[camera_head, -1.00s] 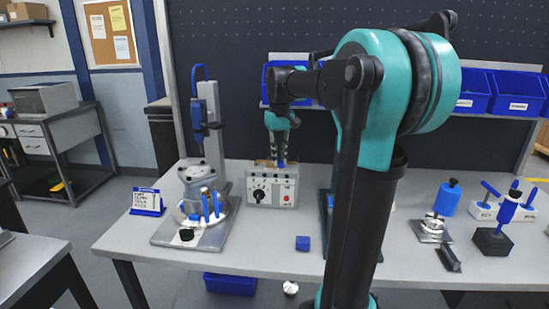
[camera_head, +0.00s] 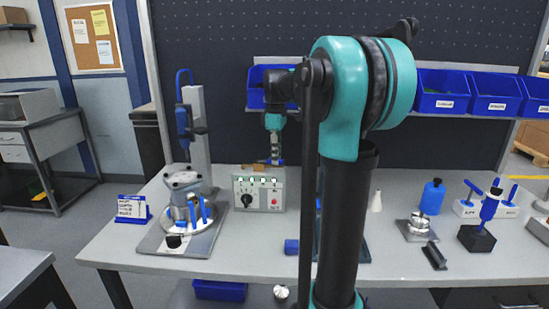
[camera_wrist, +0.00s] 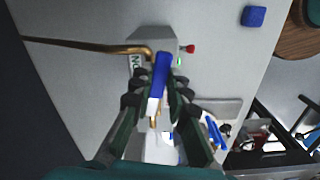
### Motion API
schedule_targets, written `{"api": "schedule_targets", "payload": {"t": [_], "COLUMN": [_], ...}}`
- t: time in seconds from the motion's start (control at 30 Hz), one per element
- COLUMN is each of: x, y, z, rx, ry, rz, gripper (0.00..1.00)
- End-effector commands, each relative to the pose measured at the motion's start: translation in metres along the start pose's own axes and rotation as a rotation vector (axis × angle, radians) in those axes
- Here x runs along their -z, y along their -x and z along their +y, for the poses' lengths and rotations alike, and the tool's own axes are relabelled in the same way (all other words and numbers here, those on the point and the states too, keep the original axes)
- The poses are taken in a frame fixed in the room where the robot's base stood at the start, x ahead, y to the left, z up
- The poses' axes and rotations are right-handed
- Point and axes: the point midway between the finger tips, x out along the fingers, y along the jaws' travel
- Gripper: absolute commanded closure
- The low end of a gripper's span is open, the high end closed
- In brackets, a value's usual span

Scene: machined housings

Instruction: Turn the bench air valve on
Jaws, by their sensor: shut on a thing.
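The valve's blue lever (camera_wrist: 161,70) lies between my fingers in the wrist view, just beside a brass pipe's end and a grey box. My gripper (camera_wrist: 155,88) is shut on this lever. In the head view, my gripper (camera_head: 275,152) is low over the back of a grey control box (camera_head: 260,192), and the blue lever (camera_head: 277,162) shows as a short, roughly level strip at its tips. The box has a black dial, a red button and several green-looking lights. Lettering beside the lever in the wrist view is partly covered. The valve body is mostly hidden.
A press-like fixture (camera_head: 187,200) with blue handles stands left of the box. A blue block (camera_head: 291,247) lies at the bench's front. A blue bottle (camera_head: 433,197) and small tools stand right. Blue bins (camera_head: 445,92) hang behind. My arm hides the bench middle.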

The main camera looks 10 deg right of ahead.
Motion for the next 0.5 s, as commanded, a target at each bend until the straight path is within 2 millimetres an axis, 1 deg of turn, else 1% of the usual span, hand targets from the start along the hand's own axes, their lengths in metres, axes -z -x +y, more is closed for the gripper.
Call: {"api": "schedule_targets", "payload": {"t": [0.2, 0.5], "x": [0.0004, 0.0007], "y": [0.0005, 0.0005], "z": [0.0053, 0.0070], "rx": [-0.001, -0.001], "ry": [0.076, 0.105], "rz": [0.001, 0.001], "gripper": [1.00, 1.00]}}
